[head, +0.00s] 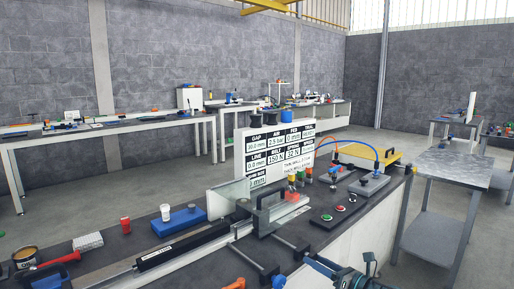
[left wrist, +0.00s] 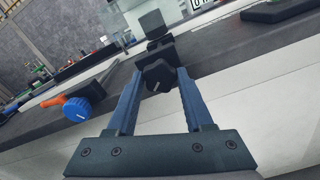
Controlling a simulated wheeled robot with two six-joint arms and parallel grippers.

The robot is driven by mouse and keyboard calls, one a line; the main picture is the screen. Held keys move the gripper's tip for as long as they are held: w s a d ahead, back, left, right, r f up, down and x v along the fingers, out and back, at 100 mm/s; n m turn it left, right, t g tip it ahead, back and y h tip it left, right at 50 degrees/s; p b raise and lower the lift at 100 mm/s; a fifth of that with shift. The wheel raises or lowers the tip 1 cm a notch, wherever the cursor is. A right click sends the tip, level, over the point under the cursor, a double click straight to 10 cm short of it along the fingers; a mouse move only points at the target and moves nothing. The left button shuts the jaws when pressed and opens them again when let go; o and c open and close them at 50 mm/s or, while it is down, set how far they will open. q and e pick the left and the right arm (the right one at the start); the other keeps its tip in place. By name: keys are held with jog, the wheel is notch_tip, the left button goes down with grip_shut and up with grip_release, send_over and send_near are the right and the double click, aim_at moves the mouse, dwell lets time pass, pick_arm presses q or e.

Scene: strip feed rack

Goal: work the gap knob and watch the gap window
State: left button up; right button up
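A black lobed knob (left wrist: 158,76) with a pale mark on its face sits between the fingertips of my left gripper (left wrist: 160,72); I take it for the gap knob. Both fingers lie close against its sides, and the gripper looks shut on it. In the head view my left gripper (head: 313,264) is at the bench's front edge, low in the picture, and hides most of the knob. The gap window (head: 257,144) is the top left field of the white display board (head: 281,189); it seems to read 20.0 mm. My right gripper is not in view.
A blue knob (left wrist: 77,108) with an orange part stands left of my left gripper. A black bar (head: 181,246) runs along the bench, with red and green buttons (head: 339,208) to the right.

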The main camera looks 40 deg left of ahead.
pick_arm(q)
jog(key=o, duration=0.9)
jog(key=shift+s+d, duration=0.2)
jog(key=shift+d, duration=2.85)
jog(key=o, duration=0.3)
jog(key=shift+s+d, duration=0.15)
jog(key=shift+d, duration=1.35)
jog(key=shift+s+d, duration=0.1)
jog(key=shift+d, duration=1.35)
